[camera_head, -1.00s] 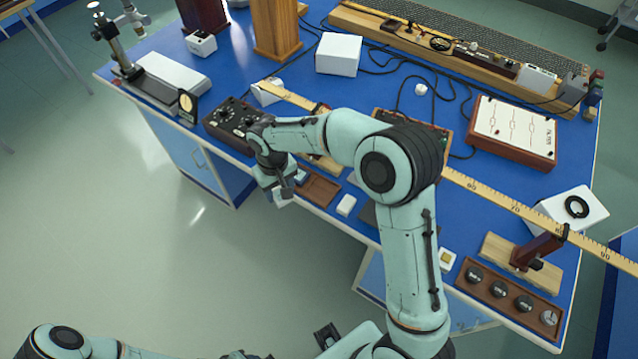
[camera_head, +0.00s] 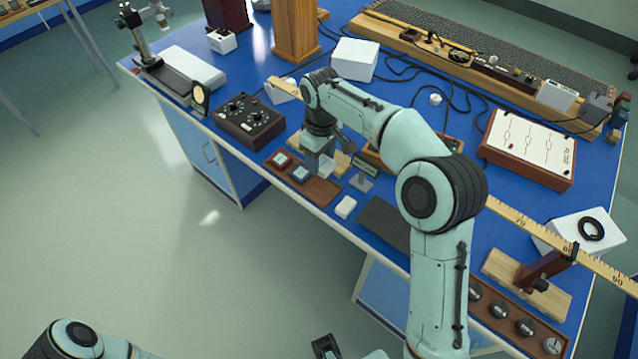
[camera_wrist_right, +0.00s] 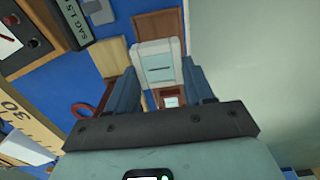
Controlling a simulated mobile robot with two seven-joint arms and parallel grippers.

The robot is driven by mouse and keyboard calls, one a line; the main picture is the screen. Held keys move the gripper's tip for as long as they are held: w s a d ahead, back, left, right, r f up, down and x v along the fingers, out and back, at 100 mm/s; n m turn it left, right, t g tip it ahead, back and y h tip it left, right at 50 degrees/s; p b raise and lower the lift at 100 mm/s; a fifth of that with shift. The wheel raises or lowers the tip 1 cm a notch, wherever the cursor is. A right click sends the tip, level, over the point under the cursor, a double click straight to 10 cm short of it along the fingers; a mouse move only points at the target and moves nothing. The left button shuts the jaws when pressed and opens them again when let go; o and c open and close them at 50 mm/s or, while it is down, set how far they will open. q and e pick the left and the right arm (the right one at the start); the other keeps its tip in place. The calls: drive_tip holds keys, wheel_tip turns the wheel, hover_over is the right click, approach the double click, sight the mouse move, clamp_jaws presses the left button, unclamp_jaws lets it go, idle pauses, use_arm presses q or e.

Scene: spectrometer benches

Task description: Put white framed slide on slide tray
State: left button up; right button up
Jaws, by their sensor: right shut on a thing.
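My right gripper (camera_head: 321,164) is over the tray's right part. It is shut on the white framed slide (camera_wrist_right: 158,62), which shows between the two fingers in the wrist view. The tray's brown surface (camera_wrist_right: 157,27) shows behind the slide there. I cannot tell whether the slide touches the tray. Only links of my left arm show; its gripper is not seen.
A black control box (camera_head: 249,121) stands left of the tray. A small label stand (camera_head: 364,171) and a white block (camera_head: 345,207) are close on the right. The floor in front is clear.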

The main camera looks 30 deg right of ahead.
sight(320, 189)
wheel_tip(320, 189, down, 10)
drive_tip(key=shift+b, duration=0.55)
drive_tip(key=shift+f, duration=0.15)
drive_tip(key=o, duration=1.1)
wheel_tip(320, 189, up, 12)
drive_tip(key=shift+r+p, duration=0.2)
drive_tip(key=shift+p, duration=0.7)
drive_tip(key=shift+f, duration=0.1)
